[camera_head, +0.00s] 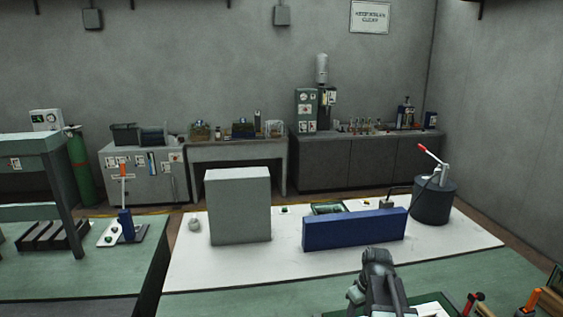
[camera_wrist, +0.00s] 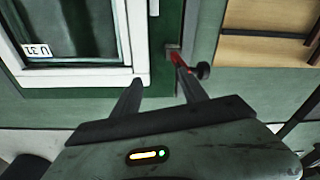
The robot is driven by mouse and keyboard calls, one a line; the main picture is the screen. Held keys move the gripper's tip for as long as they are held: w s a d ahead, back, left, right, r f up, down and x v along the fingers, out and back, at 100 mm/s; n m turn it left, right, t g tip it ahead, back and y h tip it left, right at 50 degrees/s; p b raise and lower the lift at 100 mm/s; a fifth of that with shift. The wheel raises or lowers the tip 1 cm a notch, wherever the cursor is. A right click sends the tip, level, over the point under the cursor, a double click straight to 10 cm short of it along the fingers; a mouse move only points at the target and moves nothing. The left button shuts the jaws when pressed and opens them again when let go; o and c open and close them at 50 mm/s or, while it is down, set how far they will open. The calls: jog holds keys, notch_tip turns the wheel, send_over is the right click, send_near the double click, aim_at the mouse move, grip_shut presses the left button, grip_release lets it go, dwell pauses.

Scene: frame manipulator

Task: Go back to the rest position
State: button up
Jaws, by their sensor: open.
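My gripper (camera_wrist: 157,80) is open in the wrist view, its two dark fingers apart with nothing between them. Beyond the fingers are the corner of a white frame (camera_wrist: 135,40) on a green board and a red clamp lever (camera_wrist: 180,62) with a black knob. The right finger overlaps the lever in the picture; I cannot tell whether they touch. A label reading U 31 (camera_wrist: 37,50) lies inside the frame. In the head view my arm rises at the bottom centre, and the fingers cannot be made out.
On the white mat (camera_head: 440,255) stand a grey block (camera_head: 240,205), a blue block (camera_head: 355,230) and a dark drum (camera_head: 433,203) with a red-handled lever. A wooden tray (camera_wrist: 265,55) with dark bars lies right of the frame. Green table shows bare left of my arm.

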jog(key=s+a+m, duration=0.4)
jog(key=s+a, duration=0.3)
jog(key=a, duration=0.2)
notch_tip(320, 180, down, 11)
jog(key=s+g+b, duration=0.1)
jog(key=s+b, duration=0.1)
jog(key=b, duration=0.8)
jog(key=shift+h+b, duration=0.3)
jog(key=shift+b, duration=0.1)
jog(key=shift+r, duration=0.1)
